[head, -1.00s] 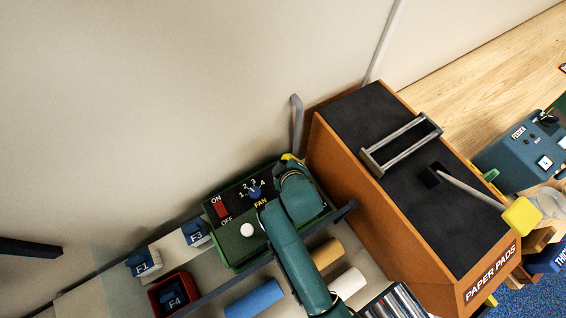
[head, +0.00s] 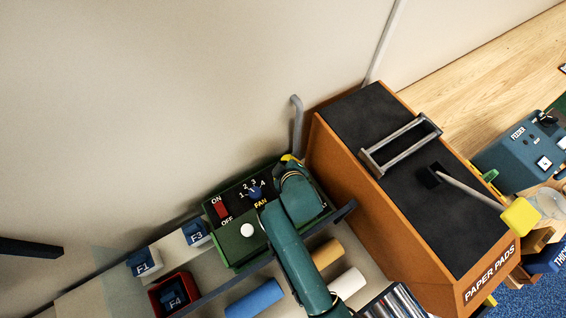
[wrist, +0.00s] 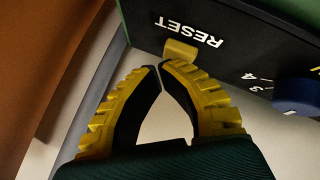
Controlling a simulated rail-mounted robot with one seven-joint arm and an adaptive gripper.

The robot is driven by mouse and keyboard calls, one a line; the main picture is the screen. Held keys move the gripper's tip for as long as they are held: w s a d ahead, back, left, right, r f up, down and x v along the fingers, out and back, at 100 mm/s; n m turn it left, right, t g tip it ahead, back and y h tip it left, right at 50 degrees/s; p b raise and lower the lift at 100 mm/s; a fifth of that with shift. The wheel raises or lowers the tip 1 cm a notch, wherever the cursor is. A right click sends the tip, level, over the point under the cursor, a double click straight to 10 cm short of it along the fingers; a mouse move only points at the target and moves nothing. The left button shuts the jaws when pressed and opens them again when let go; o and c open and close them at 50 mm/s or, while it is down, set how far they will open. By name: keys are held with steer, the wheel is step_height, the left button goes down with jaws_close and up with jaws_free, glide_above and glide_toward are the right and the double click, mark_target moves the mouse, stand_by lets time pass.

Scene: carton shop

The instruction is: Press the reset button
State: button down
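The reset button (wrist: 182,50) is a small yellow block on a dark panel, beside the white RESET lettering (wrist: 190,30), which is upside down in the wrist view. My gripper (wrist: 160,66) has yellow ribbed fingers with dark inner pads. Its fingertips are together with nothing seen between them. The tips are right beside the button in the picture; I cannot tell if they touch it. In the head view, the green control box (head: 238,245) with the FAN dial stands by the wall. My arm covers its right part, hiding the button; a bit of yellow shows past the arm.
A blue dial (wrist: 296,95) sits near the button. The head view shows a red ON/OFF switch (head: 221,209) and a white knob (head: 247,230). The orange PAPER PADS box (head: 345,170) stands close on the right. Coloured cylinders (head: 254,298) lie in front.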

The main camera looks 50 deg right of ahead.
steer(key=shift+r+p, duration=0.45)
steer(key=shift+r, duration=0.15)
step_height(320, 180, up, 5)
steer(key=p, duration=0.5)
steer(key=shift+r, duration=0.15)
stand_by(0.4)
